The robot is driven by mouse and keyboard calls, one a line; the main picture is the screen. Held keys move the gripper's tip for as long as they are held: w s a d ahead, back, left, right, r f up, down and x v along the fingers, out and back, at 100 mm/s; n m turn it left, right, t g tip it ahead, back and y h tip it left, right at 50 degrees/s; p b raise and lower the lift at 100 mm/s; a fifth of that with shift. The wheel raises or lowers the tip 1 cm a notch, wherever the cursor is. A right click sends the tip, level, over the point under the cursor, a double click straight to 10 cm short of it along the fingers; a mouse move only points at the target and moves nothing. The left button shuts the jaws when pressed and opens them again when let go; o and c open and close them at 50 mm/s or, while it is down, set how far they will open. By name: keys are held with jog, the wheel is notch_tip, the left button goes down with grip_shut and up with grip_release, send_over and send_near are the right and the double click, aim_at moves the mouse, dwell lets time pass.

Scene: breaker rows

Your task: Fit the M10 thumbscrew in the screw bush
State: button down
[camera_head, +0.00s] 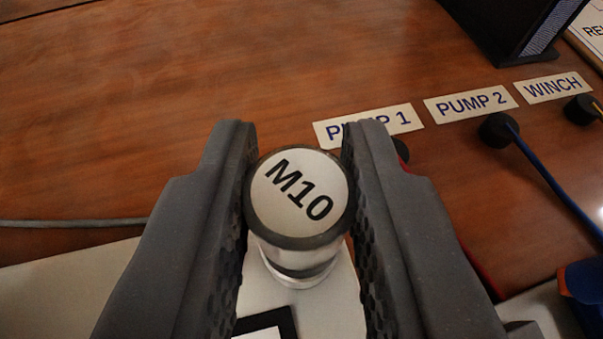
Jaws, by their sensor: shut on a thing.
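The M10 thumbscrew (299,197) has a round pale top marked "M10", a dark rim and a shiny metal body. My gripper (298,175) is shut on it, with one dark ridged finger on each side. Below its body a pale ring-shaped part shows at a light surface; I cannot tell whether this is part of the thumbscrew or something under it. The lower end of the thumbscrew is hidden. I cannot make out the screw bush.
Labels PUMP 1 (384,121), PUMP 2 (470,103) and WINCH (553,88) lie on the wooden surface (130,110). A black plug (497,129) with a blue cable is near PUMP 2. A black box (510,30) stands at the upper right. A grey cable (70,222) runs at left.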

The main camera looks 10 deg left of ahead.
jog(key=shift+f, duration=0.3)
jog(key=c, duration=1.1)
grip_release()
jog(key=shift+c, duration=0.2)
jog(key=shift+s, duration=0.1)
jog(key=p+v, duration=0.1)
jog(key=v, duration=1)
jog(key=shift+f+b, duration=0.25)
jog(key=shift+b, duration=0.3)
jog(key=shift+s+d+b, duration=0.1)
jog(key=shift+d+b, duration=0.05)
jog(key=shift+b, duration=0.85)
jog(key=shift+s+r+b, duration=0.1)
jog(key=shift+b, duration=0.35)
